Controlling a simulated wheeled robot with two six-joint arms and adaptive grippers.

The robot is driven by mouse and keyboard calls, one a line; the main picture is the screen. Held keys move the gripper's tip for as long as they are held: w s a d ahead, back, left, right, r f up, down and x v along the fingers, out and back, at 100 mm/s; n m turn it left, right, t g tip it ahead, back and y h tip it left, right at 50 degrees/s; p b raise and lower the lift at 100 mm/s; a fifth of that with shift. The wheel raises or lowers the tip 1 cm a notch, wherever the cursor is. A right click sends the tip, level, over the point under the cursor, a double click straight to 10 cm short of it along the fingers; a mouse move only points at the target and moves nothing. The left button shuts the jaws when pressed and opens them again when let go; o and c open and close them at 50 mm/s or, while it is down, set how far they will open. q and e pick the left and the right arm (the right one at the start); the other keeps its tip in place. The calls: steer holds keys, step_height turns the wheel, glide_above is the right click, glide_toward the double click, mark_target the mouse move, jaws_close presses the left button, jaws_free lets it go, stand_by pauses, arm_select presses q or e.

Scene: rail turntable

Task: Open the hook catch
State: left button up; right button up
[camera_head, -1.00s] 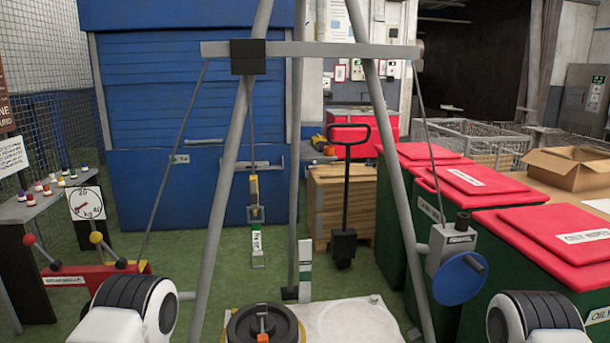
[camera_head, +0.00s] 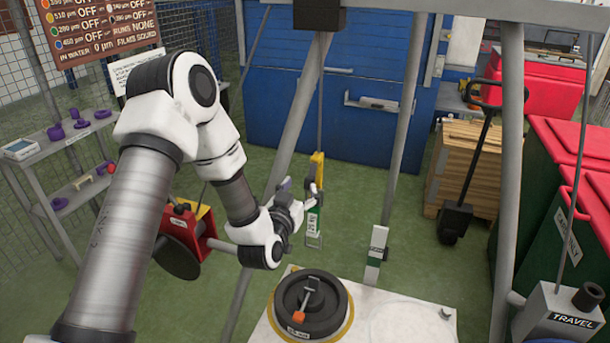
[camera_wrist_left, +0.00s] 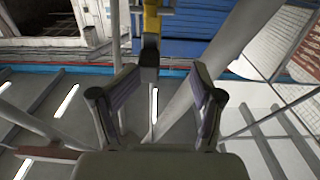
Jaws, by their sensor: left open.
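A hanging hook assembly with a yellow upper part (camera_head: 317,168) hangs on a thin rod inside the grey frame. A green and white labelled piece (camera_head: 313,222) hangs below it and ends in a thin metal loop. I cannot tell which part is the catch. My left gripper (camera_head: 302,197) is beside the hook, at the lower end of the yellow part, and hides some of it. In the left wrist view, the open fingers of the left gripper (camera_wrist_left: 160,92) point at the yellow part (camera_wrist_left: 152,18) and its dark lower end; contact is not clear. My right gripper is out of view.
Grey frame legs (camera_head: 400,130) stand on both sides of the hook. Below are a black round weight (camera_head: 330,315) on a white plate (camera_head: 420,325) and a white-green post (camera_head: 376,255). A red box (camera_head: 185,228) stands left, a travel box (camera_head: 560,315) lower right.

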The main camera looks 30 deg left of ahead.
mark_target(312, 178)
arm_select(q)
steer(key=shift+w+d+r, duration=0.3)
steer(key=shift+w, duration=0.35)
steer(key=shift+w+d+r, duration=0.25)
steer(key=shift+w+d, duration=0.05)
steer(key=shift+w, duration=0.3)
steer(key=shift+w+f, duration=0.15)
steer(key=shift+w, duration=0.05)
steer(key=shift+s+a+f, duration=0.15)
steer(key=shift+a, duration=0.15)
steer(key=shift+s+d, duration=0.1)
steer(key=shift+d, duration=0.1)
steer(key=c, duration=0.8)
steer(key=shift+d, duration=0.2)
jaws_close()
steer(key=shift+a, duration=0.1)
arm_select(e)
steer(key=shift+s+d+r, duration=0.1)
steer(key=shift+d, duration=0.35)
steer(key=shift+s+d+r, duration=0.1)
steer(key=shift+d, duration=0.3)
arm_select(q)
steer(key=shift+r+g+p, duration=0.3)
steer(key=shift+g+p, duration=0.1)
steer(key=shift+p, duration=0.4)
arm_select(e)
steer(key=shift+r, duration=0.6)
